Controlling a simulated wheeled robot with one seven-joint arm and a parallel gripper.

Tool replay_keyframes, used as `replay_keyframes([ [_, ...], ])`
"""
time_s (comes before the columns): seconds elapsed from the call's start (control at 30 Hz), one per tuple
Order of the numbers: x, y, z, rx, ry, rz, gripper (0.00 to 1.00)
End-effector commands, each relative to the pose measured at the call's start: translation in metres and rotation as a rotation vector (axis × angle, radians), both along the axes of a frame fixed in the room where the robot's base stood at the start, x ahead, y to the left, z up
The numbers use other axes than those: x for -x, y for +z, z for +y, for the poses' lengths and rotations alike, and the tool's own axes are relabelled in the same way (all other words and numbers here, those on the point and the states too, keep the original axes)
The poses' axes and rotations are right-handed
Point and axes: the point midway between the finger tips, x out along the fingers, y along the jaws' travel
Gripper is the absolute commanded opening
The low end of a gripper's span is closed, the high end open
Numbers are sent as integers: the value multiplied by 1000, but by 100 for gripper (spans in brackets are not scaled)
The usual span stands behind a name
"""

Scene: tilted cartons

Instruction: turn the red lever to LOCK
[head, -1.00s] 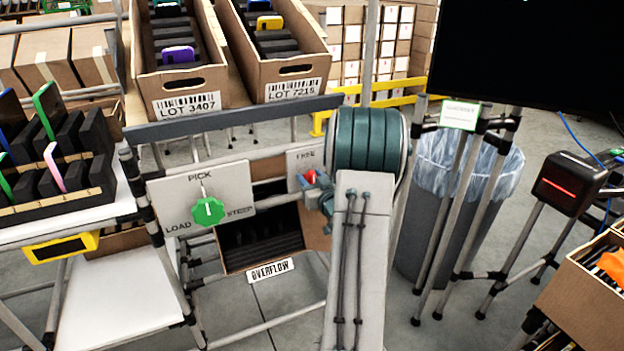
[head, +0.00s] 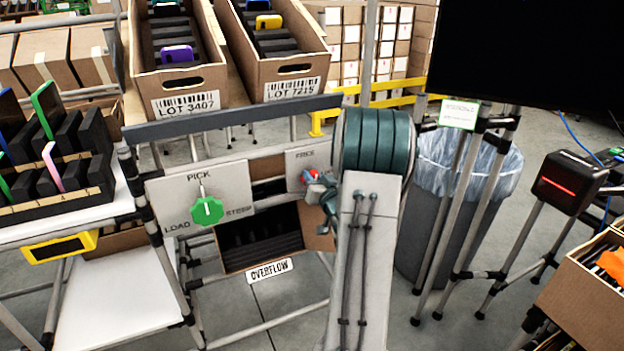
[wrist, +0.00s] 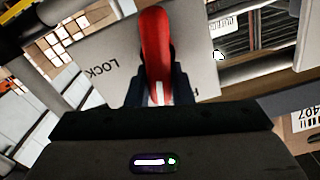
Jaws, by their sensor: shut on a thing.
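The red lever (wrist: 156,50) stands out from a grey plate (wrist: 112,55) in the wrist view, where the word LOCK is printed to its left. My gripper (wrist: 152,92) is shut on the lever, with a dark finger on each side of it. In the head view only a bit of the red lever (head: 312,174) shows, under the word FREE on the plate (head: 298,160). My gripper (head: 318,188) and arm hide the right part of that plate, including its LOCK label.
A second plate with a green knob (head: 207,211) marked PICK, LOAD and STEEP is to the left. An OVERFLOW carton (head: 262,262) sits below. Cartons LOT 3407 (head: 187,103) and LOT 7215 (head: 292,90) tilt above. A grey bin (head: 425,235) stands right of my arm.

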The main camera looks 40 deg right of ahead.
Motion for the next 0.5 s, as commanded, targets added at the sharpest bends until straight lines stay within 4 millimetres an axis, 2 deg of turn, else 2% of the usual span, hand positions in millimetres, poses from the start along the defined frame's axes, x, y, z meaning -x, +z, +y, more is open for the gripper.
replay_keyframes([
  [0.5,3,-6,-9,-482,0,-112,0],
])
